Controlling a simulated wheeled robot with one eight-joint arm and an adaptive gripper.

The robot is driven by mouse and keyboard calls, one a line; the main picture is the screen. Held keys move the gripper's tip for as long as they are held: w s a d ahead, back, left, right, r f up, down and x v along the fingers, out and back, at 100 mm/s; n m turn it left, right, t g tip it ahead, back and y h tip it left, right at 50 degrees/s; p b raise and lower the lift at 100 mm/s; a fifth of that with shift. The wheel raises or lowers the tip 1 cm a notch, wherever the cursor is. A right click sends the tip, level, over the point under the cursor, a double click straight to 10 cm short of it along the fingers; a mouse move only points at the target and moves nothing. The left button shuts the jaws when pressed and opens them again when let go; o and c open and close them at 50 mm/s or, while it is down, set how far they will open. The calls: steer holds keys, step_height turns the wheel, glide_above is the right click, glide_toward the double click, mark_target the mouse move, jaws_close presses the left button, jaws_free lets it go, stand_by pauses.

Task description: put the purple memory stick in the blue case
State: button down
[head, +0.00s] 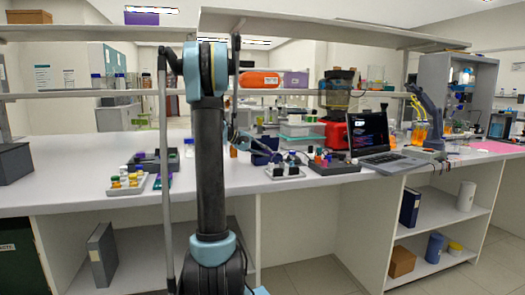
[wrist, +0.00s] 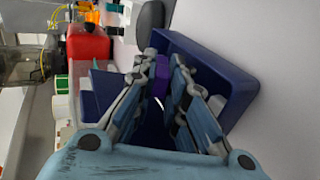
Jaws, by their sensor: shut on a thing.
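The blue case (wrist: 238,88) is an open, dark blue box in the wrist view. It also shows in the head view as a small blue shape (head: 264,146) on the bench, just right of my arm. My gripper (wrist: 163,66) is shut on the purple memory stick (wrist: 161,76), which shows as a purple strip between the fingers. The fingertips and the stick overlap the case's opening in the wrist view. I cannot tell how high they are or whether the stick touches the case floor. My fingers hide part of the case and the stick.
A red-based machine (head: 335,132) stands behind the case and also shows in the wrist view (wrist: 88,42). An open laptop (head: 372,140) is to the right. A tray with small black items (head: 284,172) sits in front. A vial rack (head: 126,184) is at left.

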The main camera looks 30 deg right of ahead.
steer(key=shift+f, duration=0.25)
steer(key=c, duration=1.5)
jaws_free()
steer(key=shift+c, duration=0.2)
steer(key=shift+o, duration=1.6)
steer(key=shift+s, duration=0.15)
steer(key=shift+o, duration=0.3)
steer(key=shift+s+a+r, duration=0.25)
steer(key=shift+s+r, duration=0.5)
steer(key=shift+r, duration=0.05)
steer(key=shift+s+a+r, duration=0.15)
steer(key=shift+s+r, duration=0.45)
steer(key=shift+r, duration=0.1)
